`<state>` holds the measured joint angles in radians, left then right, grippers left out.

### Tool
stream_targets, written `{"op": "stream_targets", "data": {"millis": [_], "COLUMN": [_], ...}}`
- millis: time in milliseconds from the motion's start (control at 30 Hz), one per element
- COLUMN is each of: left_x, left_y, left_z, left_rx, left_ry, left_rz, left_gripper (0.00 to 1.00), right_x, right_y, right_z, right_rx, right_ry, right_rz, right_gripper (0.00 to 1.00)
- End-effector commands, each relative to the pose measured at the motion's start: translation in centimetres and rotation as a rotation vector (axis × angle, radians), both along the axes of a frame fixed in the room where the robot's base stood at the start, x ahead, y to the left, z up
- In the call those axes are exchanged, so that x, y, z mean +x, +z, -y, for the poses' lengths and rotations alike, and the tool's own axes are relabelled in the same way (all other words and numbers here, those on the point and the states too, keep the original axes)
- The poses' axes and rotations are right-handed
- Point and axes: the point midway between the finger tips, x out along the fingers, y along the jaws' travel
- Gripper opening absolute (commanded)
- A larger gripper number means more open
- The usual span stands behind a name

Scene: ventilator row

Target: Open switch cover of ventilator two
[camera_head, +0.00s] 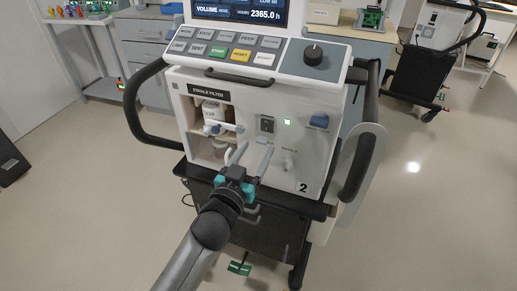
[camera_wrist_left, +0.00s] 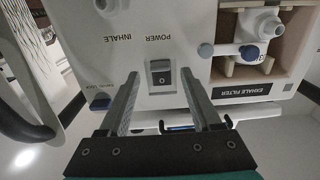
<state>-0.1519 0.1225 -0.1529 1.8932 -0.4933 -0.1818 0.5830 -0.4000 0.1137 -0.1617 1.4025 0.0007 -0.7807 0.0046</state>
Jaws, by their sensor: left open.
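Ventilator two (camera_head: 318,150), a white machine with a "2" at its lower right, stands in the middle of the head view. Its dark power switch (camera_head: 266,124) sits mid-panel, left of a small lit green lamp. In the wrist view, which is upside down, the switch (camera_wrist_left: 161,73) has a grey frame and "POWER" by it. I cannot make out the cover apart from the switch. My left gripper (camera_head: 253,149) is open and empty, its fingers pointing at the panel just below the switch. In the wrist view the fingers (camera_wrist_left: 160,76) lie either side of the switch.
The exhale filter bay (camera_head: 198,150) with a blue-knobbed fitting (camera_head: 224,128) is left of the switch. A white inhale port (camera_head: 289,163) and blue knob (camera_head: 319,120) are to the right. Black side handles (camera_head: 131,108) flank the ventilator. Open floor lies around it.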

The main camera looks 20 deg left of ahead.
Motion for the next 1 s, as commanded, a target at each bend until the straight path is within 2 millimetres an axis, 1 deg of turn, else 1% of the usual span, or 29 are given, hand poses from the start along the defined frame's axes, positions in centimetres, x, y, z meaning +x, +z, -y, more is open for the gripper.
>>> {"op": "stream_targets", "data": {"millis": [33,100,233,600,667,1000], "left_x": [0.7,1.3,2.1,2.5,2.5,2.5], "left_y": [-0.1,-0.1,0.0,0.0,0.0,0.0], "left_z": [0.0,0.1,0.2,0.2,0.2,0.2], "left_rx": [0.002,0.002,0.000,0.000,0.000,0.000], "left_ry": [0.000,0.000,-0.001,0.000,0.000,0.000], "left_rz": [0.001,0.001,0.001,-0.001,-0.001,-0.001], "left_gripper": [0.65,0.65,0.65,0.65,0.59,0.21], "right_x": [0.2,0.3,0.5,0.6,0.6,0.6], "right_y": [0.2,0.5,0.9,1.2,1.2,1.2], "right_z": [-0.2,-0.3,-0.5,-0.6,-0.6,-0.6], "right_rx": [0.002,0.004,0.005,0.007,0.007,0.007], "right_ry": [-0.001,-0.001,-0.001,-0.002,-0.002,-0.002], "right_rz": [0.001,0.001,0.000,0.000,0.000,0.000], "right_gripper": [0.50,0.50,0.50,0.50,0.50,0.50]}}
